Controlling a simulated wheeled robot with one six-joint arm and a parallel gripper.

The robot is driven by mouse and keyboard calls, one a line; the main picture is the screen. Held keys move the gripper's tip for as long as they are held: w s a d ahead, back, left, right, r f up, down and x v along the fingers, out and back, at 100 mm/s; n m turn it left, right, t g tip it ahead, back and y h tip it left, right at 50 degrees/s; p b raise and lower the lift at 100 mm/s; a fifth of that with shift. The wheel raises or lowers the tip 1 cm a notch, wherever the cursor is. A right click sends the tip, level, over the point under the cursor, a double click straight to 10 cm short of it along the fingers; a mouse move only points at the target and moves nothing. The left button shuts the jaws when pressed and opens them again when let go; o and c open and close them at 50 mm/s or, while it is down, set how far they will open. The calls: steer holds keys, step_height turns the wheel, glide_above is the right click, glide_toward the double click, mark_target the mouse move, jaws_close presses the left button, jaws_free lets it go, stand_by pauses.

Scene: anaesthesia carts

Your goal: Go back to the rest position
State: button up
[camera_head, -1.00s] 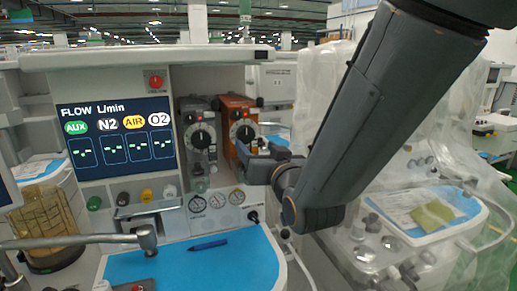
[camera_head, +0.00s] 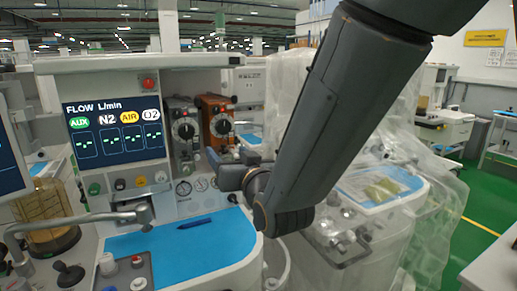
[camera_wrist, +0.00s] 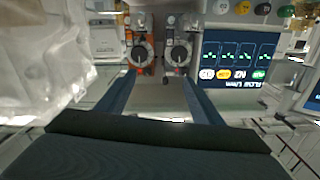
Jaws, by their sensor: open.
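My gripper (camera_head: 226,160) is in front of the anaesthesia cart, just right of and below its two vaporizer dials. It looks empty. In the wrist view, which is upside down, its two fingers (camera_wrist: 160,92) stand wide apart with nothing between them. In the head view the grey vaporizer (camera_head: 183,125) and the orange one (camera_head: 218,120) stand side by side. My arm's dark links cross the right of the head view.
The flow screen (camera_head: 115,130) is left of the vaporizers. A blue work surface (camera_head: 170,250) holds a blue pen (camera_head: 195,223). A metal arm (camera_head: 80,218) crosses the front left. A plastic-draped cart (camera_head: 400,215) stands close on the right. Green floor (camera_head: 450,235) is free beyond it.

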steer(key=s+d+f+m+g+h, duration=0.2)
steer(key=d+f+g+h, duration=0.35)
steer(key=d+f, duration=0.9)
steer(key=s+d+f+g+h, duration=0.1)
steer(key=s+d+f+g, duration=0.3)
steer(key=s, duration=0.4)
steer(key=s+d+f+m+g+h, duration=0.1)
steer(key=s+d+f+g, duration=0.3)
steer(key=s+d+g, duration=0.2)
steer(key=s+d, duration=0.2)
steer(key=s, duration=0.1)
steer(key=shift+m, duration=0.3)
stand_by(2.5)
